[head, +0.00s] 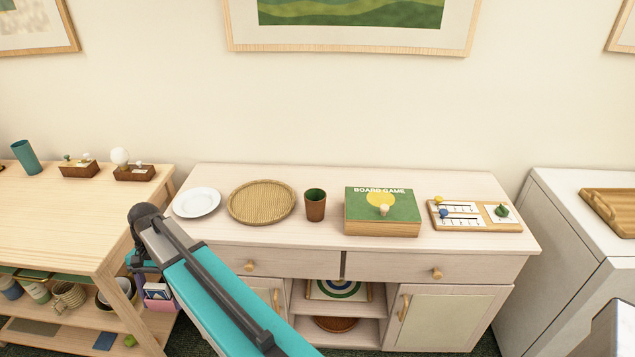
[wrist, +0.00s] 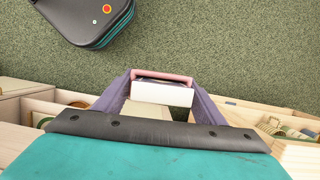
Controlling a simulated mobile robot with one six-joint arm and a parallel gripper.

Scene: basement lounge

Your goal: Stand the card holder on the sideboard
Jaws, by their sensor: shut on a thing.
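The card holder (wrist: 161,76) is pink, with a white block of cards in it. It sits between the purple fingers of my gripper (wrist: 161,84) in the wrist view, and the fingers are shut on it. In the head view the card holder (head: 157,291) is small and partly hidden by my gripper (head: 150,283). It hangs in front of the gap between the wooden table and the sideboard, below the sideboard's top. The sideboard (head: 330,178) is pale wood, with drawers, doors and open shelves.
On the sideboard stand a white plate (head: 197,202), a woven tray (head: 240,217), a cup (head: 315,207), a board game box (head: 382,227) and a scoring board (head: 480,225). Bare strips run along its front and back. The wooden table (head: 60,215) is at left, a white cabinet (head: 570,240) at right.

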